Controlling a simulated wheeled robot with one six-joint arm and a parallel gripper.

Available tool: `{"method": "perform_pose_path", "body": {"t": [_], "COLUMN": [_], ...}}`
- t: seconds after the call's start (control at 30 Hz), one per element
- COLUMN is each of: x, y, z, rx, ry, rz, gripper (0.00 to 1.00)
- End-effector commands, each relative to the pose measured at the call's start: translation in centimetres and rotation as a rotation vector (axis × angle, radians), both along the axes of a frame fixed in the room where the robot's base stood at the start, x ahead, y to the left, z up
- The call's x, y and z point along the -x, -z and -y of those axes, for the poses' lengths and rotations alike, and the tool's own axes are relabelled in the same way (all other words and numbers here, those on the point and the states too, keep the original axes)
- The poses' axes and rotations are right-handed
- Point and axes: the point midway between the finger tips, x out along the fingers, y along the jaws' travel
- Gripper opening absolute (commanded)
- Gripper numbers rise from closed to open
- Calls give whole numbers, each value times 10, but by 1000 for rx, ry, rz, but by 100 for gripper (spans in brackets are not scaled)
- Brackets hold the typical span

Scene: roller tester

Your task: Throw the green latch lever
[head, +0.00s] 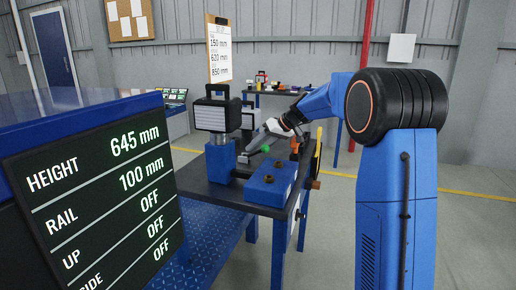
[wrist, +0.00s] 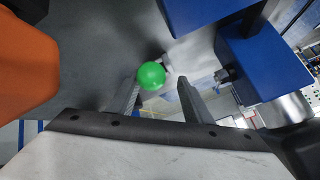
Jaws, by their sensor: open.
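The green ball knob of the latch lever (head: 265,149) shows low over the dark bench top, beside the blue and grey fixture. In the wrist view the green knob (wrist: 152,76) lies near the fingertips, between the two finger lines, with a short pale stub just behind it. My gripper (head: 270,129) reaches in from the right, above the knob. In the wrist view my gripper (wrist: 158,84) has its fingers apart, with nothing clearly held. I cannot tell whether a finger touches the knob. Most of the lever's shaft is hidden.
A blue post with a grey ribbed head (head: 211,116) stands left of the knob. An orange part (head: 294,147) is close to my gripper's right. A screen (head: 97,185) fills the left foreground. Floor at right is clear.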

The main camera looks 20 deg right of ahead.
Motion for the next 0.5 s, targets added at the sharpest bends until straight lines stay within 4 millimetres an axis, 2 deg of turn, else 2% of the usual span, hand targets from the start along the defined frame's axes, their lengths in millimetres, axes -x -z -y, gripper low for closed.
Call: {"method": "perform_pose_path", "body": {"t": [0.27,0.5], "x": [4,20], "y": [-6,-35], "z": [5,29], "rx": [0,0], "ry": [0,2], "rz": [1,3], "gripper": [45,45]}}
